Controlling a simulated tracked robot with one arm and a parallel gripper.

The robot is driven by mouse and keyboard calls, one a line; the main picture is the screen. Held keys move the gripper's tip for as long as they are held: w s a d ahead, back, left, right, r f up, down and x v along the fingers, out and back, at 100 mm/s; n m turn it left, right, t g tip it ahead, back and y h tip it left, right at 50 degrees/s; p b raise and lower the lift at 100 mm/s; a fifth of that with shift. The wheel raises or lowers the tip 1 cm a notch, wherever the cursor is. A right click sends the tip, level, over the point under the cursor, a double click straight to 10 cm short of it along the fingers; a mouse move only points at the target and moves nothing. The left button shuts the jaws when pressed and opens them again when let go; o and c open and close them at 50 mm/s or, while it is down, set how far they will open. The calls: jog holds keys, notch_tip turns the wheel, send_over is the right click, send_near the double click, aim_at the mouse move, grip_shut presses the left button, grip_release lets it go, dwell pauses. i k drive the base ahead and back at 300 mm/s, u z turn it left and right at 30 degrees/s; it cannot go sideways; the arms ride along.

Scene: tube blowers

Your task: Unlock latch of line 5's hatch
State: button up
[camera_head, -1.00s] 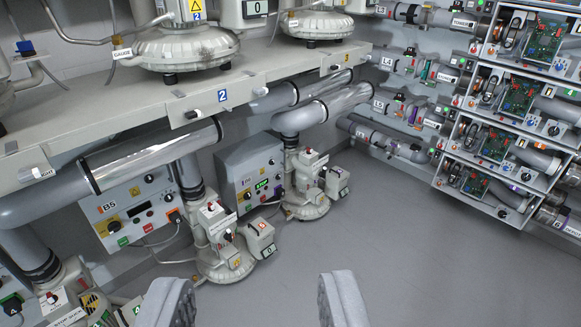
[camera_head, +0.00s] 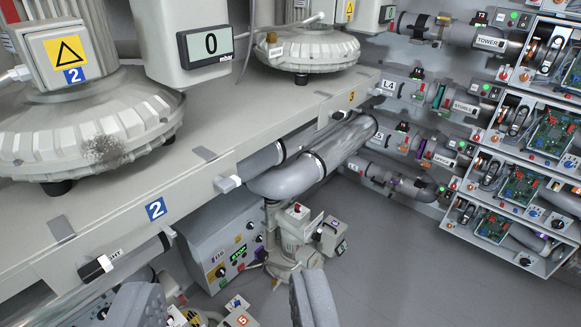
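Line 5's pipe (camera_head: 432,150) runs along the right wall; its L5 tag is partly hidden behind the clear tube and is hard to read. The pipe leads right to a stack of tilted boxes with circuit boards. The third box down (camera_head: 522,184) seems level with line 5, but I cannot tell for sure that it is the line 5 hatch. No latch can be made out on it. My gripper (camera_head: 224,290) is open and empty at the bottom of the view, well left of the boxes and apart from them.
A grey bench (camera_head: 215,178) carries blowers (camera_head: 90,125) on the left. Open floor (camera_head: 400,255) lies between my gripper and the boxes.

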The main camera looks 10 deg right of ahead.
aim_at(403, 148)
jog(key=z, duration=0.35)
jog(key=i, duration=1.6)
jog(key=z, duration=0.6)
jog(key=i, duration=0.45)
jog(key=z, duration=0.1)
jog(key=k, duration=1)
jog(key=z, duration=2.05)
jog(key=i, duration=1.45)
